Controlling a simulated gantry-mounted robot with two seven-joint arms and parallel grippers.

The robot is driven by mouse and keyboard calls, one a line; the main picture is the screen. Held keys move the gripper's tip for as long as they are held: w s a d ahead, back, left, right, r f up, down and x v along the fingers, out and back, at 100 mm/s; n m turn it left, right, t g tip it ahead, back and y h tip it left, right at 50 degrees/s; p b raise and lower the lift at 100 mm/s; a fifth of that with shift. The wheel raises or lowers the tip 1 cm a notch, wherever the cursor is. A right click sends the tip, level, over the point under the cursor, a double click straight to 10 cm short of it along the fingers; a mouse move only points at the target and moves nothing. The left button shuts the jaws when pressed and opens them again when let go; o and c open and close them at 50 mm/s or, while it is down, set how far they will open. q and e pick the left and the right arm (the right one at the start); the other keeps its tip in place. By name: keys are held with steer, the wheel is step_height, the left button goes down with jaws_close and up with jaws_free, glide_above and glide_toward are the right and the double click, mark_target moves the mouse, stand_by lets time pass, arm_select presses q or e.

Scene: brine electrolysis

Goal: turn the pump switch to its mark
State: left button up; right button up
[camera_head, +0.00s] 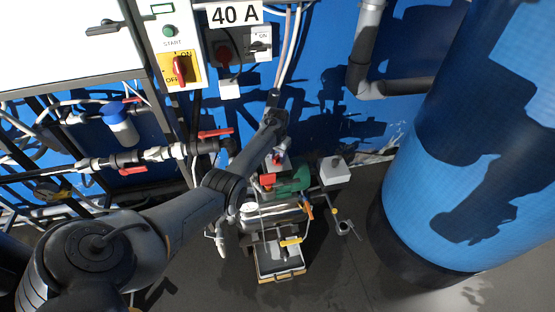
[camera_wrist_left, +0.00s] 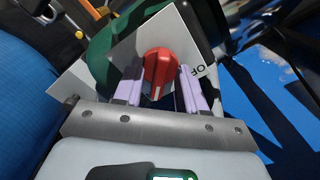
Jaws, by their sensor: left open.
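The pump switch is a red knob (camera_wrist_left: 160,66) on a white plate (camera_wrist_left: 121,49) in the left wrist view. Part of the lettering "OF" shows on the plate to the right of the knob. A pale line shows on the knob's near side. My left gripper (camera_wrist_left: 161,84) is open, with one pale finger on each side of the knob; I cannot tell whether they touch it. In the head view the knob (camera_head: 277,160) is small, above the green pump (camera_head: 289,183), at the end of my left arm. My right gripper is not in view.
A yellow panel with another red ON/OFF switch (camera_head: 180,69) is on the wall at the upper left. Pipes with red-handled valves (camera_head: 215,133) run below it. A large blue tank (camera_head: 460,160) stands at the right. A grey box (camera_head: 334,170) sits beside the pump.

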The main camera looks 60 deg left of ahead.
arm_select(q)
steer(key=shift+f, duration=0.45)
jaws_close()
